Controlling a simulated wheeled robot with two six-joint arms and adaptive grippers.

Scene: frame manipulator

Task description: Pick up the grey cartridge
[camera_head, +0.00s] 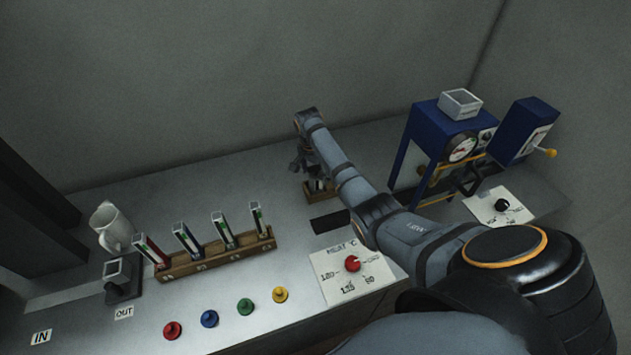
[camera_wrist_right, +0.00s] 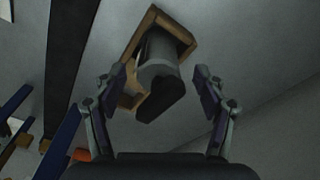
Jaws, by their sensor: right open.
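The grey cartridge (camera_wrist_right: 158,52) sits in a small wooden holder (camera_wrist_right: 184,34) in the right wrist view. Its dark end (camera_wrist_right: 160,96) points toward my right gripper (camera_wrist_right: 161,80). That gripper is open, with one finger on each side of the cartridge and visible gaps between. In the head view my right gripper (camera_head: 299,163) is just above the small wooden holder (camera_head: 314,196), and mostly hides the cartridge there. My left gripper is not in view.
A wooden rack (camera_head: 220,258) holds several cartridges with coloured edges. A blue press-like device (camera_head: 428,122) stands at right.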

